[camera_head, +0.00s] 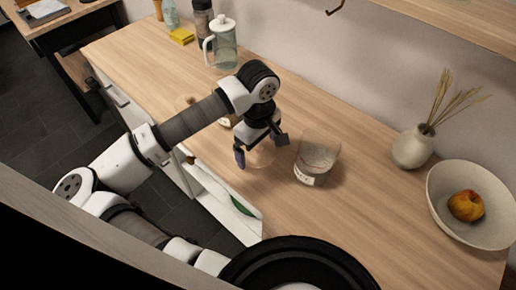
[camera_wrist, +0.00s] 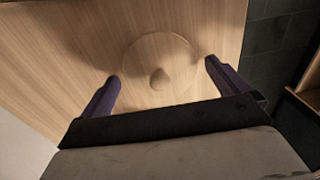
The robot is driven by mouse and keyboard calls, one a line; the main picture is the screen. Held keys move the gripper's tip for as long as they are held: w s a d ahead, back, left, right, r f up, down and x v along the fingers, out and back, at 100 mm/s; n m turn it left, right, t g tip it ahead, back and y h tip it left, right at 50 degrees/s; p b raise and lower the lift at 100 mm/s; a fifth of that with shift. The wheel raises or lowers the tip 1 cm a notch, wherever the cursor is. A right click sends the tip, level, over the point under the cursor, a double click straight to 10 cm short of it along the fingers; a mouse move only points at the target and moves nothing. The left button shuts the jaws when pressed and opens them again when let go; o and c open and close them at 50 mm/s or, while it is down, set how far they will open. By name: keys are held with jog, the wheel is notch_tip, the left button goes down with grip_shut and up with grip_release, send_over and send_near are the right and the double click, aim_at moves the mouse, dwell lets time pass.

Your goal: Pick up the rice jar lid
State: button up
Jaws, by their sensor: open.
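A round, light wooden lid with a knob in its middle lies flat on the wooden counter, almost the same colour as the wood; it shows clearly in the wrist view (camera_wrist: 150,45) and faintly in the head view (camera_head: 262,158). My gripper (camera_head: 261,150) is open above the lid, pointing down. In the wrist view its two dark purple fingers (camera_wrist: 161,71) stand apart on either side of the knob, holding nothing. A clear glass jar (camera_head: 318,158) with a pale label stands without a lid just right of my gripper.
A vase with dried stalks (camera_head: 413,148) and a white bowl (camera_head: 442,202) holding an apple (camera_head: 466,206) are at the right. My arm partly hides a small container (camera_head: 226,122).

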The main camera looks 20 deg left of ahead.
jog(key=shift+f, duration=0.1)
jog(key=shift+c, duration=0.4)
jog(key=c, duration=0.7)
jog(key=shift+c, duration=0.5)
